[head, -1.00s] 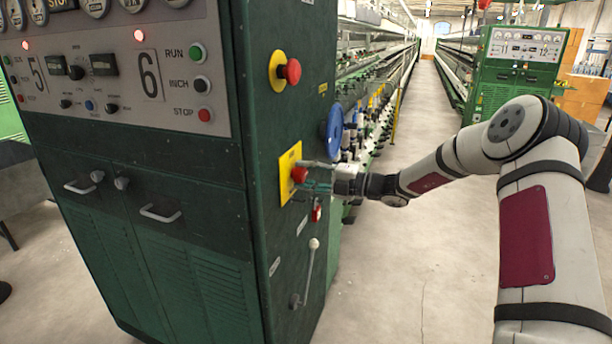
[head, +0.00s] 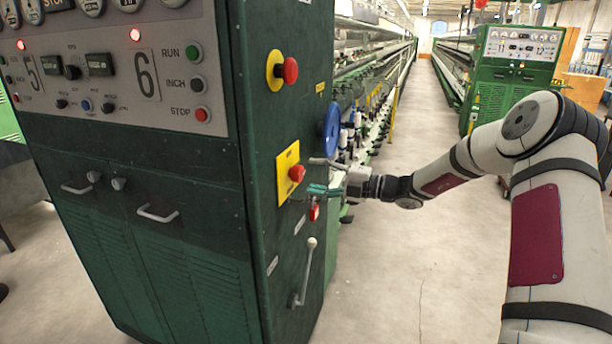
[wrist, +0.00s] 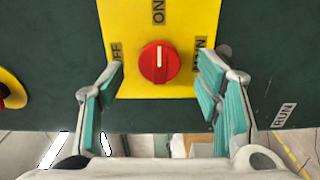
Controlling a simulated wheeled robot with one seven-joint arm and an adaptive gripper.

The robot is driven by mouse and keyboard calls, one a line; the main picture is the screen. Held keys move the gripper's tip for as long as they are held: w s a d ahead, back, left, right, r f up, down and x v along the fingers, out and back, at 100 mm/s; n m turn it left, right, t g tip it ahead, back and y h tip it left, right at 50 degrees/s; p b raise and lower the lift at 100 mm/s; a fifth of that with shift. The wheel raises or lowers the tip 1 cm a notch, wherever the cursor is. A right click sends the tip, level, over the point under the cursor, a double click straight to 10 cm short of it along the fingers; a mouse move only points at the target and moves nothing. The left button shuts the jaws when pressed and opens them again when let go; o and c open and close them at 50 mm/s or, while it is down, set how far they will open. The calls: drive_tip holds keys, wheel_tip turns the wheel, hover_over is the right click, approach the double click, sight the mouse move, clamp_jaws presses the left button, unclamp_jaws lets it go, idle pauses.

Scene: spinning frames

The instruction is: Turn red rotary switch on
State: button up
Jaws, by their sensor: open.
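The red rotary switch (head: 297,173) sits on a yellow plate (head: 284,190) on the dark green side of the cabinet. In the wrist view the red knob (wrist: 159,63) shows whole, between my two fingers but apart from both. Its pale pointer line runs up toward the ON label (wrist: 158,12). Another label reading partly "FF" is at the plate's left, and a partly hidden one is at its right. My gripper (head: 319,175) is open and empty, a short way out from the switch, its fingers pointing at the panel.
A red mushroom button (head: 290,70) on a yellow disc is above the switch. Below are a small red switch (head: 314,211) and a white-knobbed lever (head: 307,270). The aisle floor at right is clear.

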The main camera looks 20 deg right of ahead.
drive_tip(key=v, duration=0.8)
drive_tip(key=s+a+r+n+g+h, duration=0.2)
drive_tip(key=s+a+n+g+h, duration=0.15)
drive_tip(key=s+a+n, duration=0.55)
drive_tip(key=s+a+r+n+g+h, duration=0.25)
drive_tip(key=s+a+n+g, duration=0.3)
drive_tip(key=s+n, duration=0.4)
drive_tip(key=s+d+r+n+t+h, duration=0.2)
drive_tip(key=s+n+h, duration=0.2)
drive_tip(key=s+n, duration=0.5)
drive_tip(key=s+d+r+n+t+h, duration=0.2)
drive_tip(key=s+n, duration=0.8)
drive_tip(key=n, duration=0.6)
drive_tip(key=r+h, duration=0.1)
drive_tip(key=h, duration=0.1)
drive_tip(key=shift+s+d+r+h, duration=0.15)
drive_tip(key=shift+s+d+h, duration=0.15)
drive_tip(key=shift+s+d, duration=0.05)
